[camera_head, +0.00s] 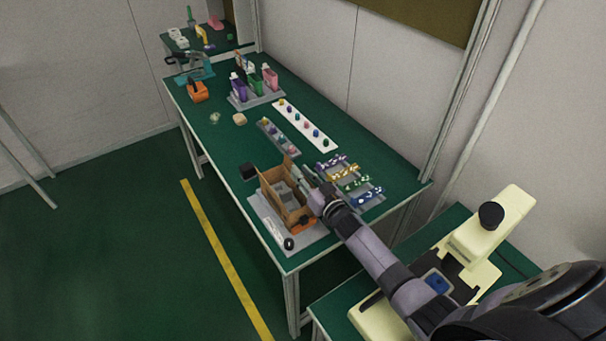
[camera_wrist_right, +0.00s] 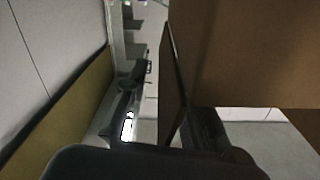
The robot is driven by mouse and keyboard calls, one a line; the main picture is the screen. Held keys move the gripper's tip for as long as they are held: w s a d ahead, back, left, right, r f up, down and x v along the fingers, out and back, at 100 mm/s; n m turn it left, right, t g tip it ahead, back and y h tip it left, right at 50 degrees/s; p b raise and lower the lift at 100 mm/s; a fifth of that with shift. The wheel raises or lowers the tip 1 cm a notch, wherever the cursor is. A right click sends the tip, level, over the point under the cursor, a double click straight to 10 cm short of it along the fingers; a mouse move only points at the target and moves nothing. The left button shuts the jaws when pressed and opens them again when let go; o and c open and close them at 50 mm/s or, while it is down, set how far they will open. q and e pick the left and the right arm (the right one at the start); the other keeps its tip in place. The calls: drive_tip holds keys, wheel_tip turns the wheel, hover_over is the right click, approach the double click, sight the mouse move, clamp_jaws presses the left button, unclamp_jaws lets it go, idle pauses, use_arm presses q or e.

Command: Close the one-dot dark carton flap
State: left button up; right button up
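The brown open-topped carton (camera_head: 273,203) stands on a light grey board at the near end of the green table, with grey contents inside. A flap (camera_head: 289,163) stands up at its far end. The dots on the flaps are too small to make out. My right gripper (camera_head: 308,179) is at the carton's right far side, close to its rim. In the right wrist view my right gripper (camera_wrist_right: 162,105) has its dark fingers apart, with a brown panel (camera_wrist_right: 172,85) edge-on between them; contact is unclear. A large brown surface (camera_wrist_right: 245,50) fills the upper right. My left gripper is out of view.
A rack of colourful patterned pieces (camera_head: 351,181) stands close to the right of the carton. A grey strip (camera_head: 278,136) and a white strip (camera_head: 305,125) hold coloured pieces farther back. Bottles (camera_head: 254,84) stand beyond.

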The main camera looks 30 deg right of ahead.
drive_tip(key=shift+c, duration=0.4)
clamp_jaws()
drive_tip(key=shift+a, duration=0.1)
drive_tip(key=n, duration=0.1)
drive_tip(key=a+n+b, duration=0.1)
drive_tip(key=n, duration=0.1)
drive_tip(key=shift+s, duration=0.1)
drive_tip(key=shift+a+f+n+b, duration=0.1)
drive_tip(key=shift+a+n+b, duration=0.2)
drive_tip(key=shift+n, duration=0.7)
drive_tip(key=shift+a+n+b, duration=0.25)
drive_tip(key=shift+n+b, duration=0.05)
drive_tip(key=shift+n, duration=0.7)
drive_tip(key=shift+o, duration=0.4)
unclamp_jaws()
